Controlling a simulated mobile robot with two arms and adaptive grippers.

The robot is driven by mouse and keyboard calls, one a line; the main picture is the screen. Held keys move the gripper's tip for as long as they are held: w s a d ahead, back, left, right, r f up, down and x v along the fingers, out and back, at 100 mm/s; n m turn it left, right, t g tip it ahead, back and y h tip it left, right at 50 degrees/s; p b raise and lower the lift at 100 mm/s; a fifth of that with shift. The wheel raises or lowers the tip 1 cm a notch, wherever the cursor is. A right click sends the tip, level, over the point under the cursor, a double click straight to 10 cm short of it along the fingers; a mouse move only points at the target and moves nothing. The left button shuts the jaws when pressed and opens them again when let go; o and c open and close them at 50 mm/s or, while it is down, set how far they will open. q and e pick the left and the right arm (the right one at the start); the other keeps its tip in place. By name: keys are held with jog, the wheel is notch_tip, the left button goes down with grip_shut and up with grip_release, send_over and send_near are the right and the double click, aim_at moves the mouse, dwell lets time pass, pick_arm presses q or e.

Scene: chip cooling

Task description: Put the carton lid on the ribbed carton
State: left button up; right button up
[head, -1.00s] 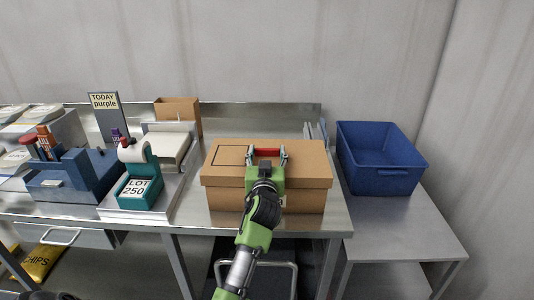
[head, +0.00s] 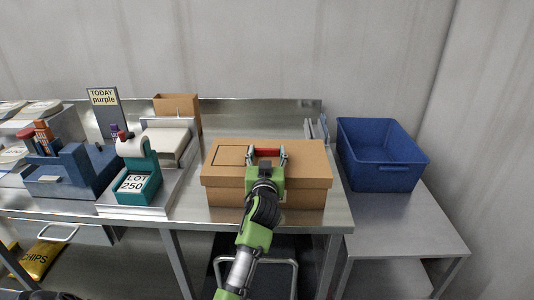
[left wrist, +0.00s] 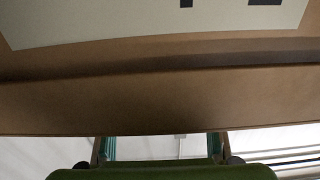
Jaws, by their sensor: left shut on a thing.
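The brown carton lid (head: 222,172) is over the ribbed carton (head: 229,197), lined up with it and level. The lid covers the carton's top, and only a low strip of the carton's front shows below the lid's rim. I cannot tell whether the lid is fully seated. My left gripper (head: 266,157) is shut on the lid's red handle (head: 267,152). In the left wrist view the lid's brown rim (left wrist: 160,100) fills the middle, with a pale label (left wrist: 120,22) above it. My right gripper is not in view.
A blue bin (head: 379,165) stands on a lower side table (head: 400,225) at the right. A teal LOT 250 holder (head: 138,172), a blue rack (head: 70,170) and a purple TODAY sign (head: 103,112) stand left. An open cardboard box (head: 177,105) is behind. Bare table lies behind the lid.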

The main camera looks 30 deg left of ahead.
pick_arm(q)
jog(key=shift+f+b, duration=1.05)
jog(key=shift+f, duration=0.15)
jog(key=o, duration=1.2)
jog(key=shift+s, duration=0.1)
jog(key=v, duration=0.7)
jog(key=shift+s+d, duration=0.15)
jog(key=shift+f, duration=0.1)
